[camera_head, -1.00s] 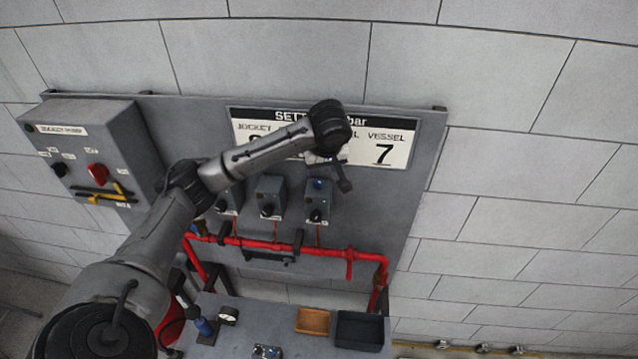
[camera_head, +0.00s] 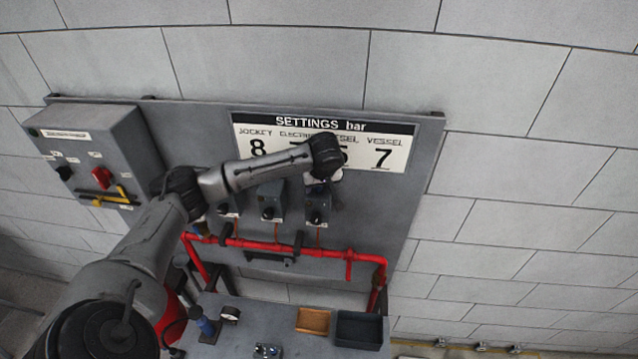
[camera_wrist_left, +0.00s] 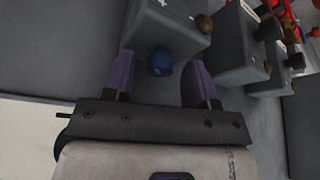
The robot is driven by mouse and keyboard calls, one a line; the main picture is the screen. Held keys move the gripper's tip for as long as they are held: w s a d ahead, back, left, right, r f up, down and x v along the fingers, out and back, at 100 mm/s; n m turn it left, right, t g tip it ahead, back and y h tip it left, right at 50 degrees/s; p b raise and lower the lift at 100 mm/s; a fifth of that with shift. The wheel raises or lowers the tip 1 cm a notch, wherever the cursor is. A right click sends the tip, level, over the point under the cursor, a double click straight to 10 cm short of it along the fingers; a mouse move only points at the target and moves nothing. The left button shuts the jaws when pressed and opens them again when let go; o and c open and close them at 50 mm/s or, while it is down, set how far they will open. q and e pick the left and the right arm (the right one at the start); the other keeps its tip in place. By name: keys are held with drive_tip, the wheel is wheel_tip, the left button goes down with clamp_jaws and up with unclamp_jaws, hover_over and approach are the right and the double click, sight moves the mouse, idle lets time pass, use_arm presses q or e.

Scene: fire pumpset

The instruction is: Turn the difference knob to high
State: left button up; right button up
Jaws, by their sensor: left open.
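A round blue knob (camera_wrist_left: 159,62) sits on the near side of a grey pressure-switch box (camera_wrist_left: 170,20) in the left wrist view. My left gripper (camera_wrist_left: 158,76) is open, with its purple fingers on either side of the knob. Gaps show between knob and fingers. In the head view this is the rightmost small box (camera_head: 317,206), with a black knob low on its front. My left wrist hides the box's top and the blue knob there. I cannot read any difference or high marking. My right gripper is not in view.
Two similar boxes stand to the left, the middle one (camera_head: 270,199) nearest. A settings sign (camera_head: 385,160) hangs behind my wrist. A red pipe (camera_head: 340,251) runs below. A control cabinet (camera_head: 92,150) is at left. The panel right of the boxes is clear.

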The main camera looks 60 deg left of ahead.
use_arm(q)
drive_tip(key=c, duration=0.9)
drive_tip(key=shift+m, duration=0.4)
drive_tip(key=m+t, duration=0.1)
drive_tip(key=m, duration=0.1)
drive_tip(key=m+t, duration=0.1)
drive_tip(key=m, duration=0.1)
drive_tip(key=shift+s+a+m+h, duration=0.1)
drive_tip(key=shift+s+m+h, duration=0.1)
drive_tip(key=shift+m+h, duration=0.2)
drive_tip(key=m+h, duration=0.1)
drive_tip(key=m, duration=0.2)
drive_tip(key=shift+a+m+t, duration=0.1)
drive_tip(key=shift+m+t, duration=0.2)
drive_tip(key=shift+t, duration=0.1)
drive_tip(key=shift+m+h, duration=0.4)
drive_tip(key=shift+m, duration=0.5)
drive_tip(key=o, duration=0.9)
